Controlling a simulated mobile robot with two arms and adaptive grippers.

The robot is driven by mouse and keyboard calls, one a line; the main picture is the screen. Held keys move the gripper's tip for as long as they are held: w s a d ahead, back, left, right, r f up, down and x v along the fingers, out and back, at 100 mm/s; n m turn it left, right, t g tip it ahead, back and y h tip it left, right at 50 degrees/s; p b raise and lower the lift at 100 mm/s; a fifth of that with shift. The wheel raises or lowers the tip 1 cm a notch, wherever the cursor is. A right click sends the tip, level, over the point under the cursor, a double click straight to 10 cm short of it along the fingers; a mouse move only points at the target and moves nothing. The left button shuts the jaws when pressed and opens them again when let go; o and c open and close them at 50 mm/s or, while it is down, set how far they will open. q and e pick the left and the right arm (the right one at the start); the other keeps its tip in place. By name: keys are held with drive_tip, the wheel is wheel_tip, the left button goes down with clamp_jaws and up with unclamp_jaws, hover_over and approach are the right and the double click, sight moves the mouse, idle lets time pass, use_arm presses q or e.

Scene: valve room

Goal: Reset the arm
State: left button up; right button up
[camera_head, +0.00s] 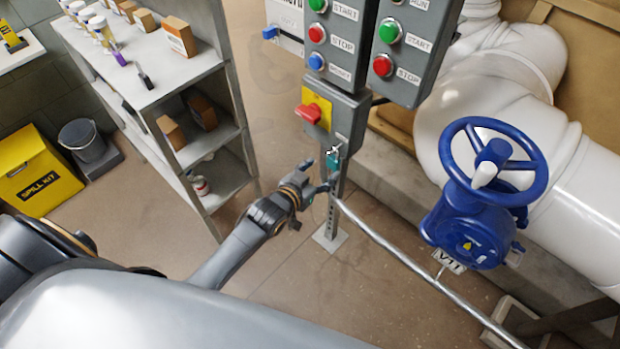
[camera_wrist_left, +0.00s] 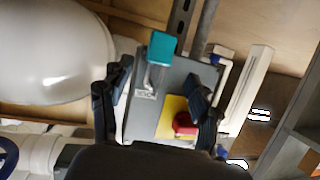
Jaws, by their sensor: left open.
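My left arm comes in from the lower left in the head view. Its gripper (camera_head: 309,190) is open, just below the grey switch box (camera_head: 350,117) on the post. The box carries a red button on a yellow plate (camera_head: 314,108) and a small teal-handled part (camera_head: 333,158) at its lower end. In the left wrist view the open fingers (camera_wrist_left: 160,105) frame the grey box, with the teal part (camera_wrist_left: 160,47) and the red button (camera_wrist_left: 185,124) beyond them. Nothing shows between the fingers that I can call held. My right gripper is not in view.
Control boxes with coloured buttons (camera_head: 400,45) stand above the switch box. A blue handwheel valve (camera_head: 480,205) and white pipes (camera_head: 500,100) are on the right. A metal shelf (camera_head: 150,85) with bottles and boxes is on the left, near a yellow spill kit bin (camera_head: 35,170).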

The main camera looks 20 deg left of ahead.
use_arm(q)
drive_tip(key=v, duration=0.6)
drive_tip(key=s+a+f+g+y, duration=0.15)
drive_tip(key=s+f, duration=0.35)
drive_tip(key=f, duration=0.5)
drive_tip(key=s+a+f+g, duration=0.1)
drive_tip(key=s+f+g, duration=0.3)
drive_tip(key=f, duration=0.6)
drive_tip(key=s+a+f+g, duration=0.1)
drive_tip(key=s+f, duration=0.5)
drive_tip(key=f, duration=0.4)
drive_tip(key=s+f+g, duration=0.2)
drive_tip(key=s+f, duration=0.2)
drive_tip(key=s, duration=0.4)
drive_tip(key=s+f+g, duration=0.2)
drive_tip(key=s+f, duration=0.2)
drive_tip(key=s, duration=0.5)
drive_tip(key=s+a+f+g+y, duration=0.1)
drive_tip(key=s+f, duration=0.3)
drive_tip(key=s, duration=0.4)
drive_tip(key=shift+s+f+g, duration=0.3)
drive_tip(key=shift+f+g, duration=0.1)
drive_tip(key=shift+g, duration=0.15)
